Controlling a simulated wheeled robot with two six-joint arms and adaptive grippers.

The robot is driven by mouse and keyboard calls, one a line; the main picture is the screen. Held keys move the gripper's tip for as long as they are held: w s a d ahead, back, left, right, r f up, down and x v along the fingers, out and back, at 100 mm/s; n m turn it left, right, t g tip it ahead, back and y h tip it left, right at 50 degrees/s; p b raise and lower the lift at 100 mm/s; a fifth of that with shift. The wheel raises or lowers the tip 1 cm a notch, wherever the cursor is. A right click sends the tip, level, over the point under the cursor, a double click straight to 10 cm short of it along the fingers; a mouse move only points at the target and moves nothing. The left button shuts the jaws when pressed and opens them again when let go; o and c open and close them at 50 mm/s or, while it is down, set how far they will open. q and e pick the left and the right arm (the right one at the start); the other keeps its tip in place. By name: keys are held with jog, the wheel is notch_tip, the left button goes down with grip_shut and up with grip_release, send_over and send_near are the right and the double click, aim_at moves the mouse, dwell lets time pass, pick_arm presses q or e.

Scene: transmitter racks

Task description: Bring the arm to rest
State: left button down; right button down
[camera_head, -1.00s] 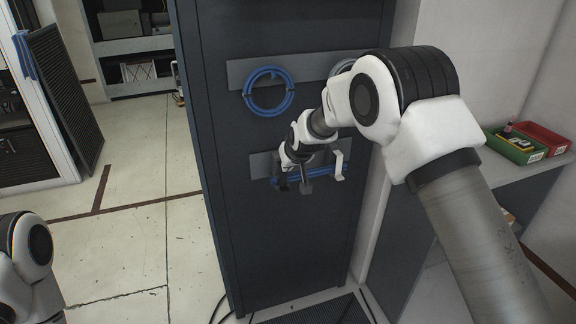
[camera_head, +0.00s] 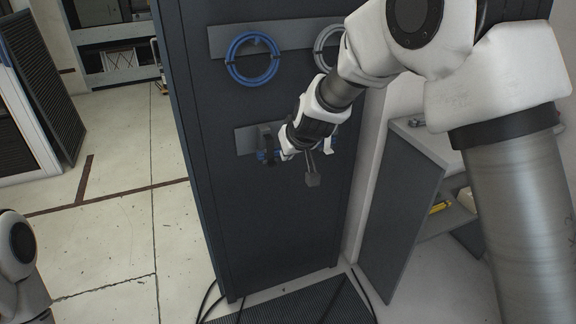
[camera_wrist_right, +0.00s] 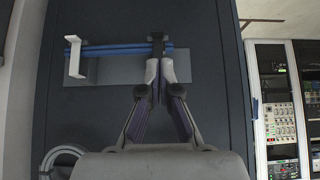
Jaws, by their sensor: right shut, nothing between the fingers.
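My right gripper (camera_head: 312,179) is shut and empty in front of the dark cabinet door (camera_head: 235,215). In the right wrist view its fingertips (camera_wrist_right: 161,72) meet just short of a dark hook (camera_wrist_right: 158,40). I cannot tell whether they touch anything. Blue cable (camera_wrist_right: 120,49) lies straight across the dark hook and a white hook (camera_wrist_right: 75,58) on a grey plate. In the head view my right wrist partly hides that cable. My left gripper is out of view; only part of my left arm (camera_head: 18,255) shows at the left edge.
A blue coil (camera_head: 252,58) and a grey coil (camera_head: 328,48) hang on the upper plate, close to my right forearm. A shelf unit (camera_head: 425,150) stands to the right of the cabinet. A vented panel (camera_head: 40,85) leans at the left.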

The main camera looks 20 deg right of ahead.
dwell(0.4)
jog(key=s+d+f+g+p, duration=0.1)
jog(key=s+f+g, duration=0.1)
jog(key=s+f, duration=0.5)
jog(key=s+f+g, duration=0.2)
jog(key=s+f, duration=0.1)
jog(key=f, duration=0.7)
jog(key=s+d+f+g+p, duration=0.1)
jog(key=s+f+g, duration=0.1)
jog(key=s+f, duration=0.55)
jog(key=s+f+g, duration=0.1)
jog(key=s+f, duration=0.3)
jog(key=s, duration=0.7)
jog(key=s+f, duration=0.5)
jog(key=s, duration=0.7)
jog(key=shift+d+m+g, duration=0.3)
jog(key=shift+m+g, duration=0.1)
